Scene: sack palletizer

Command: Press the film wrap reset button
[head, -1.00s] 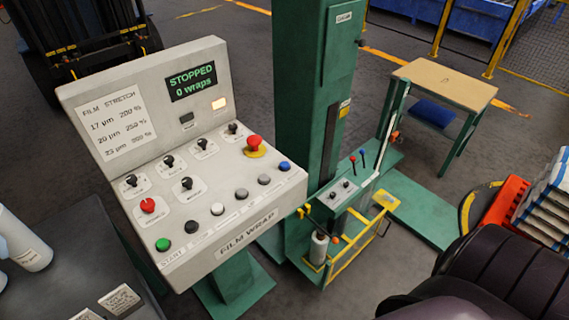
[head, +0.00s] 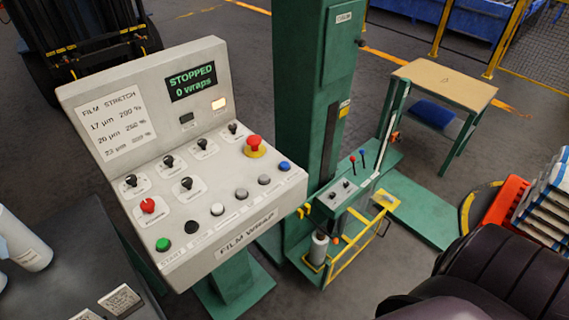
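The film wrap control panel (head: 185,150) stands at the left centre on a green post. Its screen (head: 191,82) reads STOPPED, 0 wraps. Along its front edge runs a row of push buttons: a green start button (head: 163,244), a black one (head: 192,227), a white one (head: 217,209), grey ones (head: 241,194) and a blue one (head: 284,166). Most of their labels are too small to read, so I cannot tell which is reset. A red mushroom button (head: 254,144) on yellow sits above the row. Neither of my grippers is in view.
A pale lamp (head: 218,104) is lit below the screen. A green mast (head: 316,110) with a yellow-framed carriage stands right of the panel. A wooden-topped table (head: 445,84) is behind. The space above the buttons is clear.

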